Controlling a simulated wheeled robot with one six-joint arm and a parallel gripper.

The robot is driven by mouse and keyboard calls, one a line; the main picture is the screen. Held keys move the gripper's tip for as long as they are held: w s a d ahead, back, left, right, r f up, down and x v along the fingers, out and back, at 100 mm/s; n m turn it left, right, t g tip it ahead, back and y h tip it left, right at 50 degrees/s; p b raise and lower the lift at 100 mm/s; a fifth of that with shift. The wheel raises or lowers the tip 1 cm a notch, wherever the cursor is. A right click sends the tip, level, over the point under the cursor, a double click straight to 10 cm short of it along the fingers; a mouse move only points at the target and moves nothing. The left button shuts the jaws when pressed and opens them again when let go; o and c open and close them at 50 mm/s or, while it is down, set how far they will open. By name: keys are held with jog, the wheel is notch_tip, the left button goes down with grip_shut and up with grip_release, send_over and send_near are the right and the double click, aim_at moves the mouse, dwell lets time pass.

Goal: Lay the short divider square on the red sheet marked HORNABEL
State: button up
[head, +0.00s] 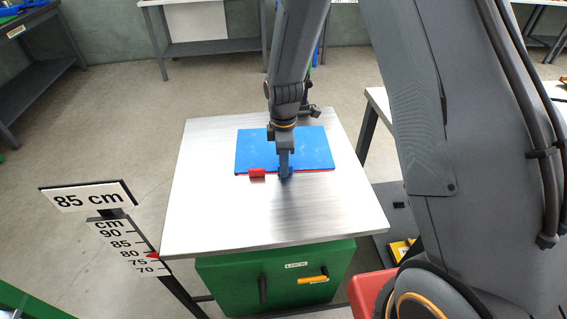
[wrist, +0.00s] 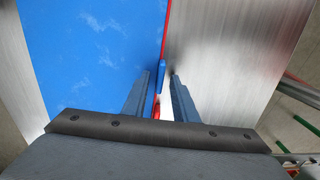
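A blue sheet (head: 300,142), which I take for the short divider, lies flat on the steel-topped table. A thin red edge (head: 315,171) shows beneath its front side, so a red sheet appears to lie under it, mostly hidden. A red tab (head: 257,173) sticks out at the front left. My gripper (head: 285,175) points down at the front edge. In the wrist view my gripper (wrist: 163,78) has its fingers apart around a small blue tab (wrist: 161,76) on the blue sheet (wrist: 90,60). A gap shows between the tab and the right finger. No HORNABEL marking is readable.
The steel tabletop (head: 205,215) is bare around the sheets. A green cabinet (head: 230,283) stands below it. A height sign reading 85 cm (head: 90,197) stands by the left corner. Another bench (head: 375,100) is at the right, and a shelf (head: 210,47) is behind.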

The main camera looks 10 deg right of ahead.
notch_tip(320, 180, up, 11)
jog(key=b, duration=0.3)
jog(key=s+d+m, duration=0.5)
jog(key=s+m, duration=0.3)
jog(key=s+d+r+m+t, duration=0.1)
jog(key=s+d+m, duration=0.5)
jog(key=s+m, duration=0.3)
jog(key=shift+a, duration=0.1)
